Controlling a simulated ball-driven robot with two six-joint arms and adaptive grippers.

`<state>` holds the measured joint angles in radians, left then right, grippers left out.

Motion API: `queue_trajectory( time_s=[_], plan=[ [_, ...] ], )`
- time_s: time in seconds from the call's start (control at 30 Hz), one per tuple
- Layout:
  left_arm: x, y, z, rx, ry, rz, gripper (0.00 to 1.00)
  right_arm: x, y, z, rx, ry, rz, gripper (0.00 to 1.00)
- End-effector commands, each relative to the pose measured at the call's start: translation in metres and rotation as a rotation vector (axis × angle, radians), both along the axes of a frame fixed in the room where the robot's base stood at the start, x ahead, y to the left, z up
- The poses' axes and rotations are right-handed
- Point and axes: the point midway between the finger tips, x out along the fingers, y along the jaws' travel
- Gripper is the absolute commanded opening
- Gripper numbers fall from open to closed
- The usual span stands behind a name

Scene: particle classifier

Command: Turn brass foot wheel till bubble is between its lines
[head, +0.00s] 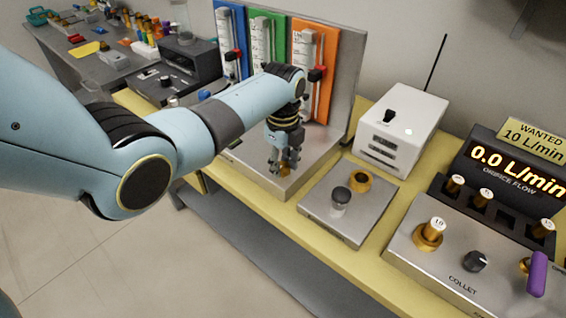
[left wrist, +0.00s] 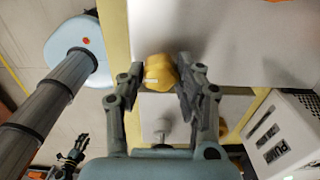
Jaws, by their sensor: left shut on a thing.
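The brass foot wheel (left wrist: 158,72) shows in the left wrist view, between the fingers at the edge of a grey metal base. My left gripper (left wrist: 160,84) is shut on it, a finger on each side. In the head view the left gripper (head: 284,165) points down at the front of the metal base (head: 300,172), and little of the brass wheel (head: 285,170) shows past its fingers. I cannot make out the bubble or its lines. A small dark gripper, apparently my right one (left wrist: 75,152), shows far off at lower left in the left wrist view; its jaws are too small to read.
Blue, green and orange gauge panels (head: 316,60) stand behind the left gripper. The yellow bench edge (head: 280,215) runs along the front.

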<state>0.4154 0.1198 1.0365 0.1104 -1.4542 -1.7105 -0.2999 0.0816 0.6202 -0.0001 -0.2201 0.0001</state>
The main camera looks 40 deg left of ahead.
Motion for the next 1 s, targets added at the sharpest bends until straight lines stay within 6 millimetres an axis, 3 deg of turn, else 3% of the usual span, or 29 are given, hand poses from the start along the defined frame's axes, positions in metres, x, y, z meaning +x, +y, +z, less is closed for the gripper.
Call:
queue_trajectory(
  time_s=[0.37,1.0],
  plan=[
    [0.000,0.000,0.002,0.000,0.000,0.094,0.02,0.000,0.000,0.008,0.001,0.000,0.000,0.40],
    [0.001,0.000,0.002,0.001,-0.001,0.659,0.02,0.000,0.003,0.041,0.003,-0.001,-0.001,0.40]
  ],
)
